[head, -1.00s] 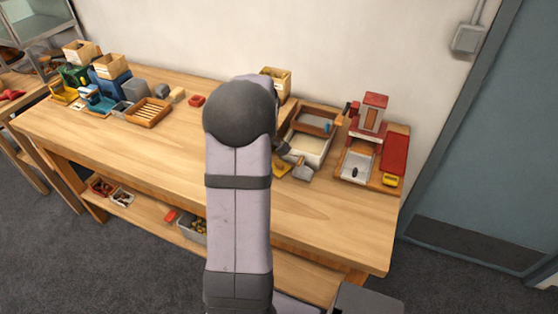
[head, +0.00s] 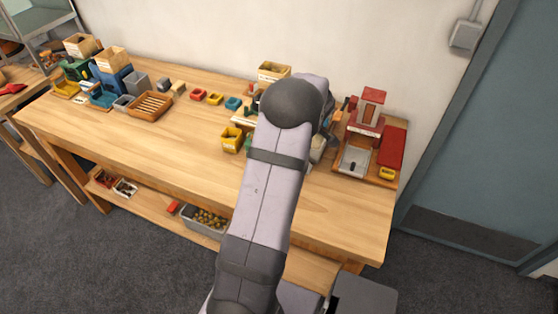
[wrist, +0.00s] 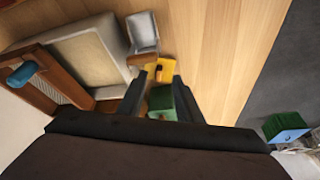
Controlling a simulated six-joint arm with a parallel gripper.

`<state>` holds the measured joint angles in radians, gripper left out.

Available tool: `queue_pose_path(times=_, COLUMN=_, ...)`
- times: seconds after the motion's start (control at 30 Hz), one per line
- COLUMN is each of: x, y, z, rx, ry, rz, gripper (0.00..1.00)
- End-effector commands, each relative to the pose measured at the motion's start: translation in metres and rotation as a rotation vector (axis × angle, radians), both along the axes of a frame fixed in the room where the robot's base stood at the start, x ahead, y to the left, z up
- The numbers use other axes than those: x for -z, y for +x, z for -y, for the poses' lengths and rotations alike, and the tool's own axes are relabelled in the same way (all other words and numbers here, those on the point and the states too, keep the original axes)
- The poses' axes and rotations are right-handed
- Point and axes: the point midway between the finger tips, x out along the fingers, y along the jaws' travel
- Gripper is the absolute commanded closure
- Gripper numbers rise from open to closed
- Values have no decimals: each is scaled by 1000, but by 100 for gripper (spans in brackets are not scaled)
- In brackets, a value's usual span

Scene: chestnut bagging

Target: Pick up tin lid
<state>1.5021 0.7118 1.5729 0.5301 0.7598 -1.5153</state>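I cannot make out for certain which thing is the tin lid. My gripper (wrist: 160,84) shows in the wrist view with its two dark fingers apart. A small green block-like thing (wrist: 163,102) shows between the fingers; whether they touch it is unclear. A flat yellow thing (wrist: 167,67) with a dark part on it lies on the table just past the fingertips. A grey scoop-like tray (wrist: 142,32) lies beside it. In the head view my arm hides the gripper.
A wooden tray with a pale bed (wrist: 85,58) and a blue piece (wrist: 22,73) lie left in the wrist view. A red-and-white model (head: 368,112) stands at the table's right. A yellow box (head: 232,140) stands left of my arm. The table's front left (head: 130,150) is clear.

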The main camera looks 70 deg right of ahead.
Motion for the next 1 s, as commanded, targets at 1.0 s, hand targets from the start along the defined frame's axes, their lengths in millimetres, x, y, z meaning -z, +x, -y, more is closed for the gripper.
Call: queue_pose_path(times=1.0, x=47, y=20, z=9, rx=1, ry=0, rz=0, gripper=90)
